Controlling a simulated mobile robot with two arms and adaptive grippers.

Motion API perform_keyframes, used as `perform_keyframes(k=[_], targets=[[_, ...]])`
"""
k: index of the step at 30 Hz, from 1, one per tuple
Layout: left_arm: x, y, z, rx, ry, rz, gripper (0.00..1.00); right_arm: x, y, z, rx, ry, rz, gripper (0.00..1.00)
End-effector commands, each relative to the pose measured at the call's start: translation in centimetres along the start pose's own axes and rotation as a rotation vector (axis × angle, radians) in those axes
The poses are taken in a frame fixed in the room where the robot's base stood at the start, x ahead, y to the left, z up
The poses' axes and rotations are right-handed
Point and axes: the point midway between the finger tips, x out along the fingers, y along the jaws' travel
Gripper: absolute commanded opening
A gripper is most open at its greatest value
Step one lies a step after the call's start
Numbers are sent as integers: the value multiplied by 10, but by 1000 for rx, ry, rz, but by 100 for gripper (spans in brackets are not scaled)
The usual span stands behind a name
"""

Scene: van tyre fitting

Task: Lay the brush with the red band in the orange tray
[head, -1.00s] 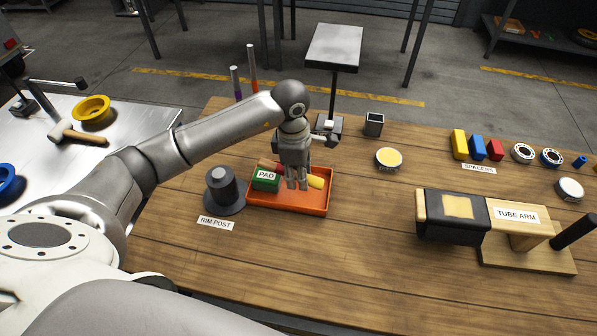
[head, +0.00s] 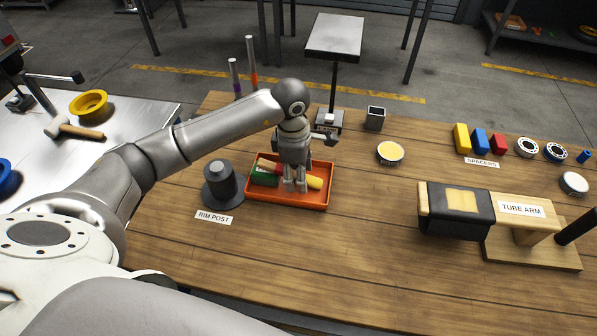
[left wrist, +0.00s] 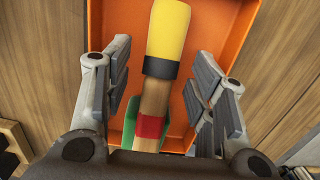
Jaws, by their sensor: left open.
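The brush with the red band shows in the left wrist view (left wrist: 154,100): yellow head, black collar, wooden handle, red band. It also shows in the head view (head: 315,182), lying inside the orange tray (head: 290,202), partly hidden by my gripper. A green block (head: 264,179) is in the tray beside or under the handle; I cannot tell if they touch. My left gripper (head: 295,188) points down over the tray, open, with its fingers (left wrist: 163,65) apart on either side of the brush. My right gripper is not in view.
The rim post (head: 222,186) stands just left of the tray. Two upright rods (head: 243,75) and a dark square cup (head: 375,118) are behind. A round yellow-topped tin (head: 390,153) and the tube arm (head: 455,211) are to the right. The front bench is clear.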

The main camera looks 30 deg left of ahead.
Motion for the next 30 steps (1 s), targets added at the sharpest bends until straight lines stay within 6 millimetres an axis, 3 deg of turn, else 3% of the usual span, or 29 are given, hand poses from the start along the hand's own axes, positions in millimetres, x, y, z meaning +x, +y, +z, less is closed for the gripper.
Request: perform_keyframes(k=[7, 15, 21, 30], targets=[[-19, 1, 0, 1, -2, 4, 52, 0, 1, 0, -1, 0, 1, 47], [-76, 2, 0, 0, -2, 5, 52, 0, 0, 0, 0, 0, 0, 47], [-108, 1, 0, 0, -1, 2, 52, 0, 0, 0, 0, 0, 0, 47], [-120, 0, 0, 0, 0, -1, 52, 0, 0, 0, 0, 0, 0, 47]])
